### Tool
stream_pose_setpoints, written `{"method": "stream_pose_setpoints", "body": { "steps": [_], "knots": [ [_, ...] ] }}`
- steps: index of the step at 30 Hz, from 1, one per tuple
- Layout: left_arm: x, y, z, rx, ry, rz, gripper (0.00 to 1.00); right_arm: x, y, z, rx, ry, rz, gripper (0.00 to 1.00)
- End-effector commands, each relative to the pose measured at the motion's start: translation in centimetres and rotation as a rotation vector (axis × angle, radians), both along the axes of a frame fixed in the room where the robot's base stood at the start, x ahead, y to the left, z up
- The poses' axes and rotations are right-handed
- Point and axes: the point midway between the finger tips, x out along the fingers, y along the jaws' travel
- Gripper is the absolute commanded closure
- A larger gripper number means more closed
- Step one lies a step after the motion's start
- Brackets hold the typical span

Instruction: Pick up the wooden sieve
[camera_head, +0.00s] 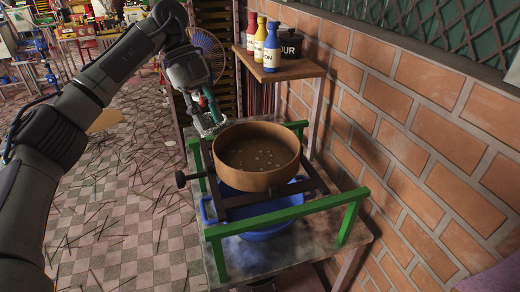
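The wooden sieve (257,156) is a round brown tub with a wide rim and pale specks on its inner floor. It rests level on a dark wooden frame (240,200) across green rails (290,218), above a blue basin (265,232) on a small table. My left gripper (208,124) points down just beyond the sieve's far left rim. Its fingers look spread, with nothing seen between them; whether a finger touches the rim is unclear. My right gripper is not in view.
A brick wall (420,130) runs close along the right. A wooden shelf (281,68) behind the sieve holds red, yellow and blue bottles and a dark pot (289,45). A fan (205,55) stands behind my gripper. The tiled floor at left is littered with thin sticks.

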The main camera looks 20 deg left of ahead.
Motion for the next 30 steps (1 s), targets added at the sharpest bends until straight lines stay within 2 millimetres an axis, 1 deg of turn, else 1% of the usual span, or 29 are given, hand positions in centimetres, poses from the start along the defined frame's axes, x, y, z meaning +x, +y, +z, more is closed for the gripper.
{"method": "stream_pose_setpoints", "body": {
  "steps": [1,2,5,10,15,20,23,27,30],
  "knots": [
    [-0.3,0.7,0.2,0.040,0.016,0.016,0.66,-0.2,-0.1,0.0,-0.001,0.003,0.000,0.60],
    [-0.5,0.9,0.0,0.056,0.026,0.023,0.66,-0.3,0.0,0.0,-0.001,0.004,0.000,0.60],
    [-0.9,0.8,-1.1,0.078,0.038,0.031,0.66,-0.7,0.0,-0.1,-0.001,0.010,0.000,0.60],
    [-1.5,-0.4,-4.1,0.075,0.039,0.029,0.66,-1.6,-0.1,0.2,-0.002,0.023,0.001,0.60],
    [-1.9,-1.5,-6.6,0.072,0.037,0.028,0.66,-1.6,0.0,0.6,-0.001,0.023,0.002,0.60],
    [-2.0,-1.9,-7.6,0.070,0.034,0.028,0.66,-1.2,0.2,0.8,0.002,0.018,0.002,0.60],
    [-2.1,-2.5,-8.2,0.071,0.035,0.027,0.66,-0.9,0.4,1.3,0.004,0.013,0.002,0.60],
    [-2.3,-3.9,-9.8,0.070,0.038,0.027,0.66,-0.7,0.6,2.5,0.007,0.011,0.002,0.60],
    [-2.4,-4.3,-11.2,0.070,0.036,0.028,0.66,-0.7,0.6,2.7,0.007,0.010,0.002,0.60]
  ]
}}
